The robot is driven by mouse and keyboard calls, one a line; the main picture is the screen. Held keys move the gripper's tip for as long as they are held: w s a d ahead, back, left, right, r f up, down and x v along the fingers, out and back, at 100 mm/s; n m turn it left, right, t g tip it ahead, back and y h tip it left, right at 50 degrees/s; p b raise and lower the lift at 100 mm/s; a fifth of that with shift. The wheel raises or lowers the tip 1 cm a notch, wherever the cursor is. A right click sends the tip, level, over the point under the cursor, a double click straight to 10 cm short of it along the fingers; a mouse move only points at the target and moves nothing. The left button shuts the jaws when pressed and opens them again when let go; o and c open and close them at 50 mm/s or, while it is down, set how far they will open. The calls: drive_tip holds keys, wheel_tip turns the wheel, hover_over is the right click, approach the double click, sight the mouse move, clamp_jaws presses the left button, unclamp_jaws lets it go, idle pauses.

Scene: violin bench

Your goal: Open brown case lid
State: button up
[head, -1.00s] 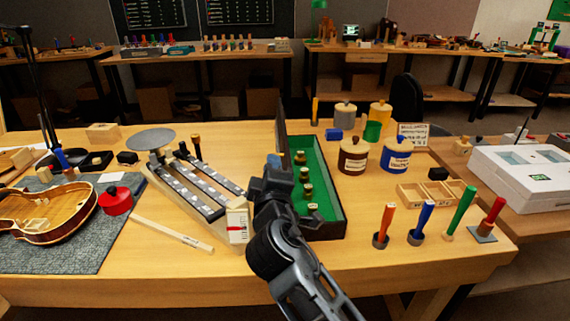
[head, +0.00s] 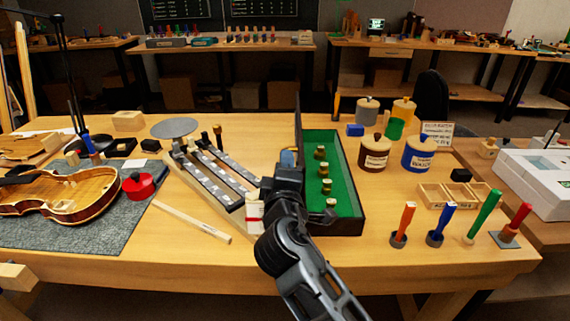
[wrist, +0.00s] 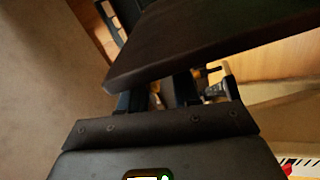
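The brown case (head: 350,222) sits on the bench with its green-lined inside showing. Its dark brown lid (head: 298,122) stands roughly upright along the left side, seen nearly edge-on in the head view. My gripper (head: 287,160) is at the lid's left side, near its front part. In the wrist view the dark lid panel (wrist: 210,38) crosses in front of my gripper (wrist: 175,97) and hides the fingertips. I cannot tell whether the fingers touch the lid or how far apart they are.
Several small jars (head: 325,170) stand inside the case. A long slatted wooden rack (head: 215,180) lies close to its left. Brown (head: 374,155) and blue (head: 418,156) canisters stand to its right. Upright handled tools (head: 440,222) stand at the front right. A violin body (head: 60,195) lies at left.

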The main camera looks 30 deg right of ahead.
drive_tip(key=shift+o, duration=0.4)
drive_tip(key=shift+r, duration=0.1)
drive_tip(key=shift+s, duration=0.1)
drive_tip(key=b+v, duration=0.1)
drive_tip(key=v, duration=0.6)
drive_tip(key=shift+s+a, duration=0.15)
drive_tip(key=shift+s, duration=0.1)
